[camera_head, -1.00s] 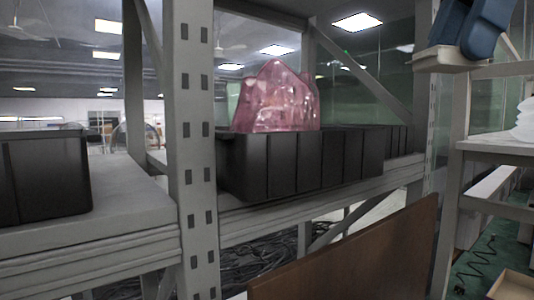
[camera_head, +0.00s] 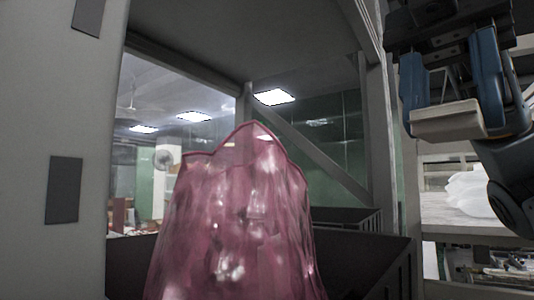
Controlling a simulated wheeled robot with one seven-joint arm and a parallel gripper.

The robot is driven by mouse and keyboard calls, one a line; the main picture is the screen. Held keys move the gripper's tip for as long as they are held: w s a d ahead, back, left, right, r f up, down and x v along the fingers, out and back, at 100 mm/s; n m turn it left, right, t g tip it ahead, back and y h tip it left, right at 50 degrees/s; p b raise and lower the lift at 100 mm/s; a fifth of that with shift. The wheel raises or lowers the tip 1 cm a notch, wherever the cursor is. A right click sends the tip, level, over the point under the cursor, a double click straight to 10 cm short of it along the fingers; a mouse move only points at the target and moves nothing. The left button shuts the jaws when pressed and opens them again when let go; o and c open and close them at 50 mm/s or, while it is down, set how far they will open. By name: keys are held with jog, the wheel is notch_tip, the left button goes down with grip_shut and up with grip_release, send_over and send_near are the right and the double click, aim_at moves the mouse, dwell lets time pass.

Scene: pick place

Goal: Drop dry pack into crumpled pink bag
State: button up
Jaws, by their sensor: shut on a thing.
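The crumpled pink bag (camera_head: 240,225) stands upright and close in the lower middle of the head view, glossy and translucent, with a jagged top edge. Its bottom is cut off by the frame. My gripper (camera_head: 448,100) is at the upper right, its blue fingers shut on the dry pack (camera_head: 447,121), a pale beige block. The gripper holds the pack in the air, to the right of the bag and higher than its rim. The inside of the bag is hidden.
A black bin (camera_head: 365,262) is behind and beside the bag. A grey shelf post (camera_head: 60,150) fills the left side, and another post (camera_head: 378,130) stands between bag and gripper in the picture. White items (camera_head: 470,193) lie on a shelf at right.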

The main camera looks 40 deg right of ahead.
jog(key=w+a+p, duration=0.1)
jog(key=w, duration=0.2)
jog(key=w+a, duration=0.1)
jog(key=w, duration=0.3)
jog(key=w+a+p, duration=0.1)
jog(key=w, duration=0.3)
jog(key=shift+w+a+p, duration=0.2)
jog(key=shift+a+p, duration=0.1)
jog(key=shift+a, duration=0.1)
jog(key=w, duration=0.1)
jog(key=w+f+p, duration=0.1)
jog(key=w+a, duration=0.1)
jog(key=shift+w+f, duration=0.2)
jog(key=shift+f, duration=0.05)
jog(key=shift+f, duration=0.15)
jog(key=shift+s+f, duration=0.1)
jog(key=shift+f, duration=0.45)
jog(key=o, duration=0.7)
jog(key=shift+o, duration=0.2)
